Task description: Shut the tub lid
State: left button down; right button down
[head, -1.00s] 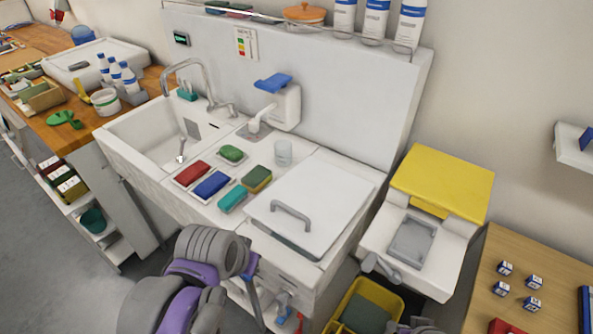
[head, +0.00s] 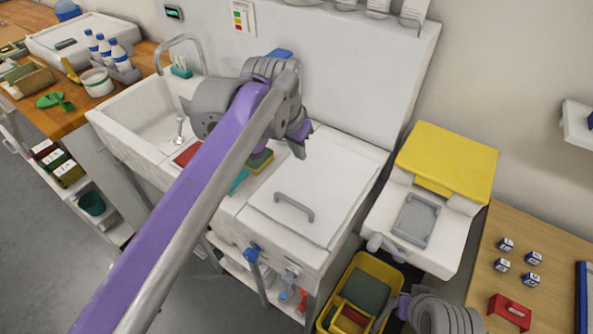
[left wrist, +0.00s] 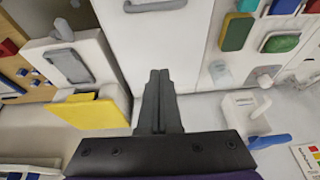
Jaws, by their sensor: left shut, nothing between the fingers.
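A white lid (head: 320,180) with a grey bar handle (head: 294,207) lies flat, or nearly so, on the tub at the right of the sink counter. Its far left part is hidden behind my left gripper. My left gripper (head: 300,151) is shut and empty, over the back left part of the lid in the head view. Its closed fingers (left wrist: 158,78) also show in the left wrist view, with the white lid (left wrist: 155,45) beyond them. I cannot tell whether they touch it. My right gripper (head: 402,303) shows only partly at the bottom right, low by the yellow crate.
Sponges (head: 258,162) and the tap stand left of the lid. A white unit with a yellow top (head: 447,160) stands to the right, then a wooden table (head: 480,295) with small boxes. A yellow crate (head: 372,262) is below. The back panel rises behind the lid.

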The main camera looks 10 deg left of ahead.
pick_arm(q)
send_over(292, 202)
jog(key=w, duration=0.2)
notch_tip(292, 202, down, 5)
jog(key=shift+d+f, duration=0.35)
jog(key=shift+f, duration=0.3)
pick_arm(e)
jog(key=shift+a+f, duration=0.1)
pick_arm(q)
jog(key=shift+s, duration=0.1)
